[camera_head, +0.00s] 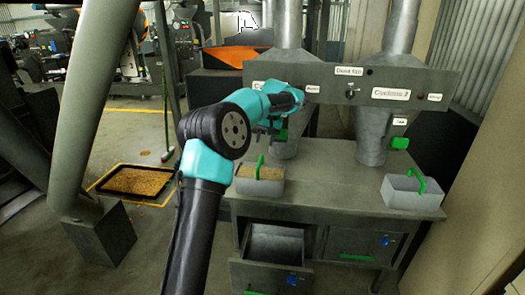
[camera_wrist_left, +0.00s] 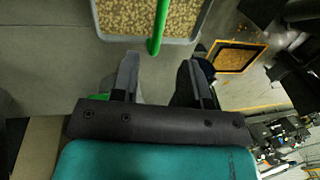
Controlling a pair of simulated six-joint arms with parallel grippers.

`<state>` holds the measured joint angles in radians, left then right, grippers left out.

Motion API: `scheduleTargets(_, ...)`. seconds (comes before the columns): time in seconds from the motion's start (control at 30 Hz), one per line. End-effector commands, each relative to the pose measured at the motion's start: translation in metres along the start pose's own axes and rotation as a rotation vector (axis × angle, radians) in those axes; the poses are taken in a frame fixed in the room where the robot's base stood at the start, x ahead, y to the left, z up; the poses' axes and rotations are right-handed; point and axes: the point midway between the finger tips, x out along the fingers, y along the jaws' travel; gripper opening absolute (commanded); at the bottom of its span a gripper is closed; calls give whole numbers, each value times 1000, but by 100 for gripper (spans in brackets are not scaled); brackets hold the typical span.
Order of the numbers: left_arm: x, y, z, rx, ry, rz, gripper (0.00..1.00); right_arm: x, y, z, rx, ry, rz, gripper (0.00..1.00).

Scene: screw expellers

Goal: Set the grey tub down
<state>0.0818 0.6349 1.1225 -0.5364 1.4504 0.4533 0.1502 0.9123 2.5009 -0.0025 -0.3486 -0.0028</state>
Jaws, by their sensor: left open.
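A grey tub (camera_head: 258,187) with an upright green handle (camera_head: 260,167) stands on the left part of the grey bench, filled with tan pellets. In the left wrist view the tub (camera_wrist_left: 190,40) and its green handle (camera_wrist_left: 158,28) show at the top, just beyond my fingertips. My left gripper (camera_head: 272,129) is above the tub, below the left cyclone, and partly hidden by its own arm. In the left wrist view the left gripper (camera_wrist_left: 160,65) has its two fingers apart with nothing held between them. My right gripper is in neither view.
A second grey tub (camera_head: 405,197), seemingly empty, stands at the bench's right. Two cyclone cones (camera_head: 287,140) (camera_head: 371,140) hang over the bench (camera_head: 330,205). An open drawer (camera_head: 270,270) juts from its front. A pellet-filled floor tray (camera_head: 137,181) lies at the left.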

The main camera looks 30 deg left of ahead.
Motion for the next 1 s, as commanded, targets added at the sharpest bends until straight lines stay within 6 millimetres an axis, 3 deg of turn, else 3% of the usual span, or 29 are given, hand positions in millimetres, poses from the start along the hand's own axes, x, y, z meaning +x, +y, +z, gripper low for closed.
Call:
scheduleTargets(0.23, -18, 0, 0, 0, -1, 0, 42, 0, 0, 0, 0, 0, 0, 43)
scheduleTargets(1.0, -18, 0, 0, 0, -1, 0, 42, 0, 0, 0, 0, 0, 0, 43)
